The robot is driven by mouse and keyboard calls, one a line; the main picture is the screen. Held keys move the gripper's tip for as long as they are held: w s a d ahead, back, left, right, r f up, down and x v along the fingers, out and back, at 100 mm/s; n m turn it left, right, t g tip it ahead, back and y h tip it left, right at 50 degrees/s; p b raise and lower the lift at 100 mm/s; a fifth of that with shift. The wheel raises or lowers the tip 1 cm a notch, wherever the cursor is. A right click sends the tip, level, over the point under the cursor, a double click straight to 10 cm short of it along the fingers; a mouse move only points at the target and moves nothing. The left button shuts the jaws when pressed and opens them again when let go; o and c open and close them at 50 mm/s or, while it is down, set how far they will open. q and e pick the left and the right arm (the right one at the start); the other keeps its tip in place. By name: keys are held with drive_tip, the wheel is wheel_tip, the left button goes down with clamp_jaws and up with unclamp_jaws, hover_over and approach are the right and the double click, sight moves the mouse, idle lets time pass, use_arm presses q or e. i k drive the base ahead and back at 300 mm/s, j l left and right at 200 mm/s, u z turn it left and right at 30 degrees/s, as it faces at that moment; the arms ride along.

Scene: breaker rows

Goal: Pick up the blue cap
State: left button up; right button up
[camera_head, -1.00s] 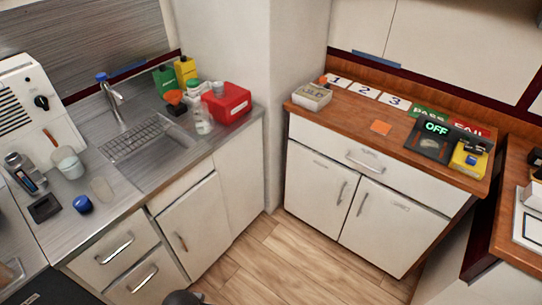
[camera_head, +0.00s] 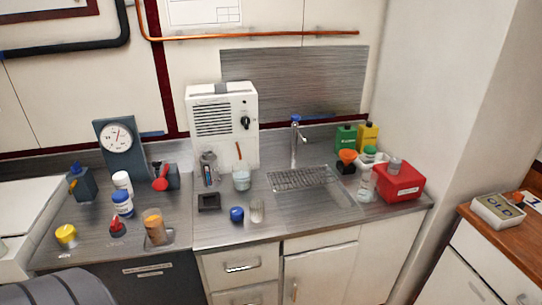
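A small round blue cap (camera_head: 236,214) sits on the metal counter near its front edge, left of the sink. A clear glass (camera_head: 257,211) stands just to its right. A dark square tray (camera_head: 209,202) lies behind it to the left. Neither of my grippers shows in this view. Nothing covers the blue cap.
A white machine (camera_head: 223,130) stands behind, with a white cup (camera_head: 241,180) before it. A sink with a tap (camera_head: 294,142) is to the right, then bottles and a red box (camera_head: 399,182). Several bottles and a dial scale (camera_head: 120,140) crowd the left counter.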

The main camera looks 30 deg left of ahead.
sight(236, 213)
drive_tip(key=u, duration=1.35)
drive_tip(key=j+z, duration=0.1)
drive_tip(key=j, duration=0.5)
drive_tip(key=i, duration=0.05)
